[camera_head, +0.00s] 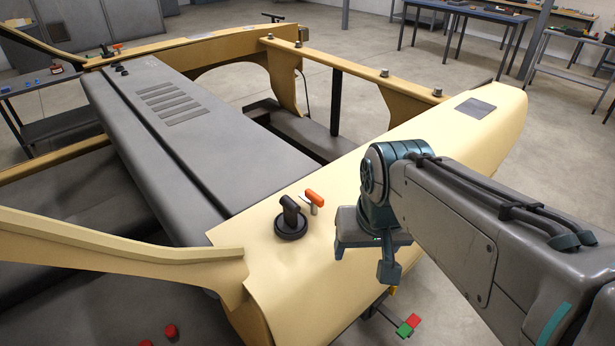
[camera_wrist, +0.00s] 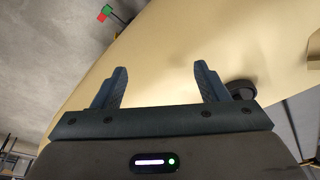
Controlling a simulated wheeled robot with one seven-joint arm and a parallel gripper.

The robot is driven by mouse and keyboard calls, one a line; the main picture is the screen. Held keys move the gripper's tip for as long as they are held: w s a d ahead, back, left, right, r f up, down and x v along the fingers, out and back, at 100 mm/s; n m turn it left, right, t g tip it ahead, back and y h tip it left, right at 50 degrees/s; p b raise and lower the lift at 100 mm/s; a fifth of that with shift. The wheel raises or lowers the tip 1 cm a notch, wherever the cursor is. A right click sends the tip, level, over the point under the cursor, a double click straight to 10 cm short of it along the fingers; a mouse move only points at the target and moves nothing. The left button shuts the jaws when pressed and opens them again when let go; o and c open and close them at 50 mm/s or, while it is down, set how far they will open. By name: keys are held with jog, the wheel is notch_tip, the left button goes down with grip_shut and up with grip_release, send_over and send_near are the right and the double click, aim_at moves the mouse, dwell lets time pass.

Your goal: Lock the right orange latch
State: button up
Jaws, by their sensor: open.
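The right orange latch (camera_head: 315,198) is a small orange lever on a silver post, on top of the near yellow shell (camera_head: 440,150). It stands just right of a black knob (camera_head: 290,220). My gripper (camera_head: 388,268) is right of the latch and points down beside the shell's outer side. In the wrist view my gripper (camera_wrist: 161,68) has its two fingers apart, with only bare yellow surface between them. Part of a dark round knob (camera_wrist: 240,88) shows right of the right finger. The orange latch is not visible in the wrist view.
A second orange latch (camera_head: 118,47) sits on the far yellow shell, beside another black knob. A long grey panel (camera_head: 165,120) lies between the shells. Red and green blocks (camera_head: 408,325) stick out below the near shell. Worktables (camera_head: 465,18) stand at the back.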

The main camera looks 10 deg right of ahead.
aim_at(314, 194)
jog(key=w+a+r+m+g+p, duration=0.1)
jog(key=w+a+r+m+g, duration=0.35)
jog(key=w+r+m, duration=0.8)
jog(key=f, duration=0.3)
jog(key=w+a+f+n+t, duration=0.1)
jog(key=f, duration=0.3)
jog(key=w+f+n, duration=0.1)
jog(key=f, duration=0.3)
jog(key=shift+a+f+t+p, duration=0.2)
jog(key=shift+a+t+p, duration=0.15)
jog(key=shift+a, duration=0.05)
jog(key=shift+c, duration=0.4)
jog(key=c, duration=0.9)
